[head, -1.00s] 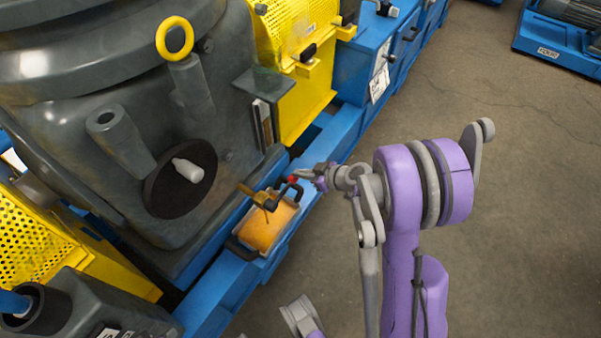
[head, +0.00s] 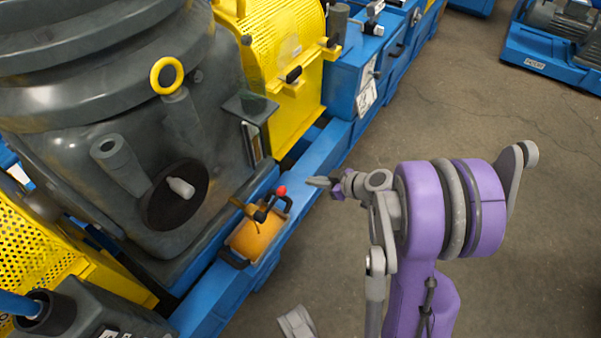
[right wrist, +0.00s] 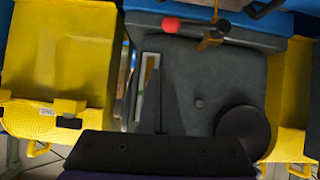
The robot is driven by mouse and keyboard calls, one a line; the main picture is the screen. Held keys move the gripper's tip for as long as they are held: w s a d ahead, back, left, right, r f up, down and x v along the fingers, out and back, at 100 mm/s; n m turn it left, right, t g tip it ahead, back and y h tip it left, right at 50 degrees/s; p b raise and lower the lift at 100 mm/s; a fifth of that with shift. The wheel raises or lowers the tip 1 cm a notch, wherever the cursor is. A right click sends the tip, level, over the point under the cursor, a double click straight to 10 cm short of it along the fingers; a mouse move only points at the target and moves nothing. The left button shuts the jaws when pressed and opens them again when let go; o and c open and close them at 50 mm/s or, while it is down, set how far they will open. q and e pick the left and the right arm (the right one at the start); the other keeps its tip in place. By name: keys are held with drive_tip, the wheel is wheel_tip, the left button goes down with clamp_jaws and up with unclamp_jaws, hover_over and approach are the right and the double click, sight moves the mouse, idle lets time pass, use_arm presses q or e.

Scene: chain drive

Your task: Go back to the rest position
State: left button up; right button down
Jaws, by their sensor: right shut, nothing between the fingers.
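My right gripper (head: 318,181) is shut and empty.
An orange-filled tray (head: 233,262) with a brass tool and red knob (head: 281,190) sits on the blue rail (head: 301,178). The grey gearbox (head: 95,100) and yellow perforated guard (head: 280,50) stand behind. Concrete floor (head: 500,200) is free at the right.

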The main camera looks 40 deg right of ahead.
drive_tip(key=shift+s+r, duration=0.1)
